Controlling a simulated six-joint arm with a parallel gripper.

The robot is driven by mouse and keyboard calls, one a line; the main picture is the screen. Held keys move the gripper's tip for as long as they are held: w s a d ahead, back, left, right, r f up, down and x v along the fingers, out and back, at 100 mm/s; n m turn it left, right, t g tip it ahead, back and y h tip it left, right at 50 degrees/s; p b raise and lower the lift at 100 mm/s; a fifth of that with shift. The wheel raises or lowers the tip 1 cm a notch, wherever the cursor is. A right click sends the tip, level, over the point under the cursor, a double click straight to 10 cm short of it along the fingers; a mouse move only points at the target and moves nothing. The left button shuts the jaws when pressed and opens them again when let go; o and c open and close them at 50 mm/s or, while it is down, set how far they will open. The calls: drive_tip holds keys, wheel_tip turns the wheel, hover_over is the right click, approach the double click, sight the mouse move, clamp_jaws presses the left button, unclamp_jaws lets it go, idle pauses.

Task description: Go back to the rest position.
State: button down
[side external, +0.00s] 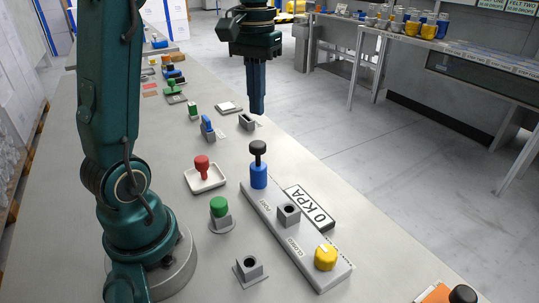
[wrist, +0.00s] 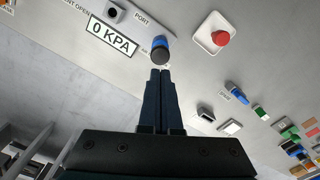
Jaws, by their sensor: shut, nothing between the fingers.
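My gripper (side external: 257,110) is shut and empty. In the side view it hangs in the air, fingers pointing down, above the far right part of the table.
A yellow knob (side external: 326,257) and a square socket (side external: 288,214) sit on the block, beside a 0 KPA sign (side external: 310,207). Several small items line the table's far end.

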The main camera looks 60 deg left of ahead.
drive_tip(key=s+d+f+m+t, duration=0.4)
drive_tip(key=s+d+m+t, duration=0.1)
drive_tip(key=s+d, duration=0.4)
drive_tip(key=d+m, duration=0.1)
drive_tip(key=d, duration=0.1)
drive_tip(key=shift+s+d+t, duration=0.25)
drive_tip(key=shift+d+t, duration=0.05)
idle(0.8)
